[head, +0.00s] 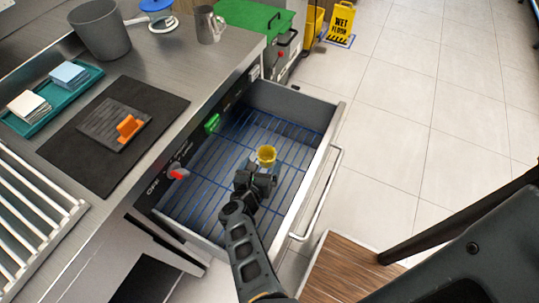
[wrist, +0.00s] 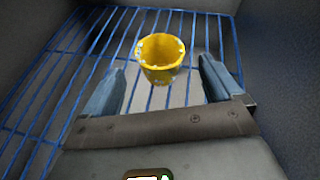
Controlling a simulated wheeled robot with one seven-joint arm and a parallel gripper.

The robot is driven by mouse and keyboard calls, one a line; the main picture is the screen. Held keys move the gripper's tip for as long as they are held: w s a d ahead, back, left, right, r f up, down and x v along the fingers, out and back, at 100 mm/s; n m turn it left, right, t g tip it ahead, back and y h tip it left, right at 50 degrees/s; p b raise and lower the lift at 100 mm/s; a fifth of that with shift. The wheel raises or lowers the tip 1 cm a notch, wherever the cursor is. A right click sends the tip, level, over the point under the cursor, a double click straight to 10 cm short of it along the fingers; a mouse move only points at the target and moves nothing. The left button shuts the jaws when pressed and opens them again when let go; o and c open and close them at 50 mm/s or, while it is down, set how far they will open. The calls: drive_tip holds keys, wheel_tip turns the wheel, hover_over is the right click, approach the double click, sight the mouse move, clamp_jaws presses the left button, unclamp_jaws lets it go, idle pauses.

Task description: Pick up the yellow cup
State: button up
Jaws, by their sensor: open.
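The yellow cup (head: 266,155) stands upright inside an open drawer (head: 319,152), on a blue wire rack (head: 222,190). In the wrist view the cup (wrist: 160,57) is ahead of my gripper (wrist: 160,82), roughly centred between the two fingers and a little beyond their tips. My gripper is open and empty, with the fingers spread wider than the cup. In the head view my gripper (head: 262,174) is down in the drawer, just in front of the cup. Contact between the fingers and the cup is not visible.
The drawer walls rise around the rack, with a handle (head: 318,195) on the outer side. A counter to the left holds a black mat (head: 62,142), a teal tray (head: 80,83), a grey bin (head: 101,30) and a metal pitcher (head: 208,25). Floor lies open at the right.

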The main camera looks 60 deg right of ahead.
sight(268, 151)
drive_tip(key=b+x, duration=0.1)
drive_tip(key=x, duration=0.6)
drive_tip(key=shift+w+d+f, duration=0.1)
drive_tip(key=shift+d, duration=0.15)
drive_tip(key=shift+c, duration=0.4)
drive_tip(key=c, duration=0.9)
